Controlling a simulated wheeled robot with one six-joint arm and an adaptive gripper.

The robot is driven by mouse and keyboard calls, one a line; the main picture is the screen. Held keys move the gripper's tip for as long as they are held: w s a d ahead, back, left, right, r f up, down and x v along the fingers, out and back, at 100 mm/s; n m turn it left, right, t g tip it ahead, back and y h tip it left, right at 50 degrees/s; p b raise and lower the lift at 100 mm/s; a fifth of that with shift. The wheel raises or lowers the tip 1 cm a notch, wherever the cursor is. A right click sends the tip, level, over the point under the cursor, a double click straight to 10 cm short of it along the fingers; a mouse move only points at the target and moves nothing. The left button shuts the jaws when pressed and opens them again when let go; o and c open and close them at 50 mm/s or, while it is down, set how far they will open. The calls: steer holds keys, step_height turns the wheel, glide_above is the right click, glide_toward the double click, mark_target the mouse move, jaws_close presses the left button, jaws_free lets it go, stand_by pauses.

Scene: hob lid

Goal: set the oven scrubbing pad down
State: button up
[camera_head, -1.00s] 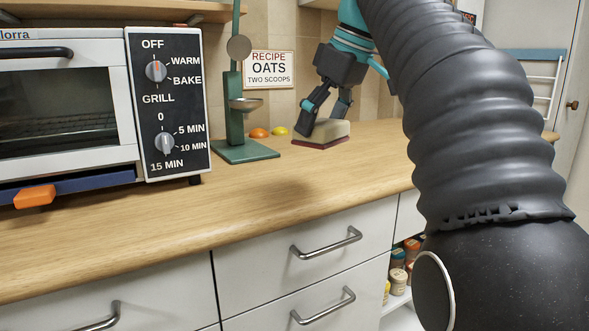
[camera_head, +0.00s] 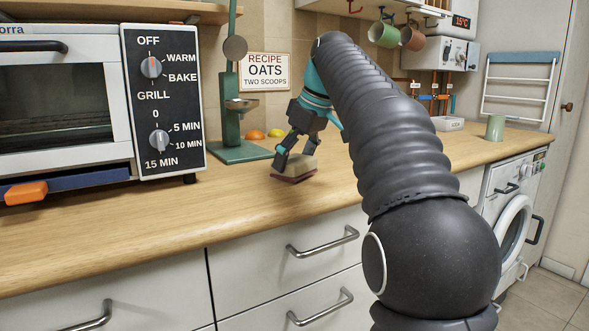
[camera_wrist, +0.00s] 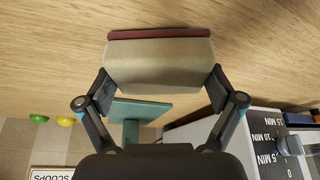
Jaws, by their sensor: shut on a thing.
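The oven scrubbing pad (camera_head: 300,166) is a beige block with a dark red layer on its underside. My gripper (camera_head: 297,158) is shut on it, over the wooden counter (camera_head: 240,215) in front of the green stand. In the wrist view the pad (camera_wrist: 160,66) sits between the two fingers of my gripper (camera_wrist: 160,92), its red layer along the far edge. In the head view the pad looks slightly tilted and close to the counter. I cannot tell whether it touches the wood.
A white toaster oven (camera_head: 60,105) with a black dial panel stands left. A green stand (camera_head: 240,151), an orange item (camera_head: 256,135) and a yellow item (camera_head: 275,133) are behind the pad. A green cup (camera_head: 495,128) stands far right. The front counter is clear.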

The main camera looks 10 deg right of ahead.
steer(key=shift+f, duration=0.5)
steer(key=o, duration=0.7)
steer(key=p+v, duration=0.4)
steer(key=v, duration=0.8)
steer(key=shift+s+a, duration=0.1)
steer(key=shift+s, duration=0.05)
steer(key=s+a+f+m+h, duration=0.1)
steer(key=s+f+m, duration=0.1)
steer(key=s+f, duration=0.7)
steer(key=s+f+m+t+h, duration=0.1)
steer(key=s+f+m, duration=0.2)
steer(key=s+f, duration=0.6)
steer(key=s+a+f+m+t+h, duration=0.1)
steer(key=s+f+m, duration=0.2)
steer(key=s+f, duration=0.6)
steer(key=shift+a+f, duration=0.2)
steer(key=shift+f, duration=1.1)
steer(key=shift+a+f, duration=0.2)
steer(key=shift+f, duration=1.15)
